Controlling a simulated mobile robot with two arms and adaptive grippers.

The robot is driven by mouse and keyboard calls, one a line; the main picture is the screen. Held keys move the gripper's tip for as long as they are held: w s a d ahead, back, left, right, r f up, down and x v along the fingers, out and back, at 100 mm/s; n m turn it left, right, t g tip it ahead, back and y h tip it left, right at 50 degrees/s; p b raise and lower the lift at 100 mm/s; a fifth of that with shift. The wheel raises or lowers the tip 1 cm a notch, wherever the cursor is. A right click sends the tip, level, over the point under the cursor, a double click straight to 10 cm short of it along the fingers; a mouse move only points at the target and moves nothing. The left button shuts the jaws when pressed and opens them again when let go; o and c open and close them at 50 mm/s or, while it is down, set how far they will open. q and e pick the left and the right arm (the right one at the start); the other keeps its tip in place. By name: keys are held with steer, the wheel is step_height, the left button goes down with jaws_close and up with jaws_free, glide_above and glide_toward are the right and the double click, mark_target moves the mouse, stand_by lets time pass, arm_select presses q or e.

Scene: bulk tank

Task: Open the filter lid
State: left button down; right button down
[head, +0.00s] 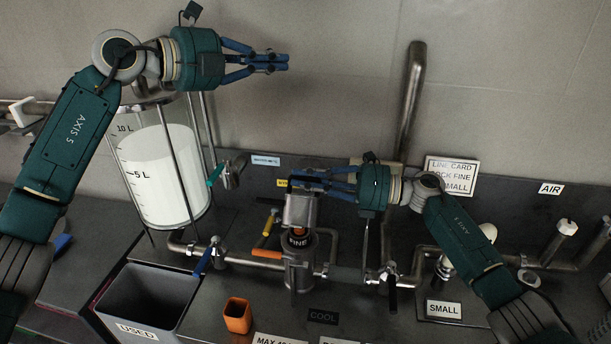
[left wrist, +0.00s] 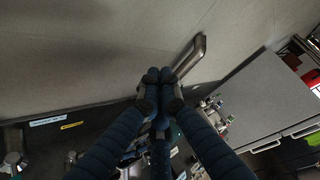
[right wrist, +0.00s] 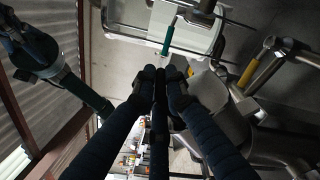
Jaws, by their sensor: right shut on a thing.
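The filter housing (head: 298,275) is a metal cylinder marked FINE, standing on the pipe line at the middle of the bench. Above it is a grey metal piece, which looks like the filter lid (head: 300,210); whether it is apart from the housing I cannot tell. My right gripper (head: 289,181) is at the top of this lid, shut on it; the fingers hide the gripped part. In the right wrist view a grey metal body (right wrist: 225,125) lies beside the fingertips. My left gripper (head: 285,62) is shut and empty, high in front of the wall.
A clear tank (head: 165,175) of white liquid stands at left. A USED bin (head: 145,295) and an orange cup (head: 238,315) are in front. Blue (head: 203,263), orange (head: 267,253) and black (head: 392,295) valve handles line the pipes. A vertical pipe (head: 412,100) rises behind.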

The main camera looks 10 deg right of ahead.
arm_select(q)
steer(key=s+d+f+m+g+y, duration=0.35)
steer(key=s+d+f, duration=0.25)
steer(key=s+d, duration=0.2)
arm_select(e)
steer(key=shift+r, duration=0.4)
arm_select(q)
steer(key=y, duration=0.9)
glide_above(305, 197)
steer(key=s, duration=0.2)
steer(key=shift+m+g, duration=0.25)
steer(key=shift+m, duration=0.1)
steer(key=f, duration=1.4)
steer(key=shift+s+a+f, duration=0.1)
steer(key=shift+a+f, duration=0.15)
steer(key=shift+a, duration=0.15)
steer(key=shift+w+d+f, duration=0.2)
steer(key=shift+w+f, duration=0.05)
steer(key=shift+w, duration=0.3)
steer(key=shift+w+d+f, duration=0.2)
steer(key=shift+w, duration=0.35)
steer(key=shift+w+d+f, duration=0.15)
steer(key=shift+w+f, duration=0.2)
steer(key=shift+w, duration=0.3)
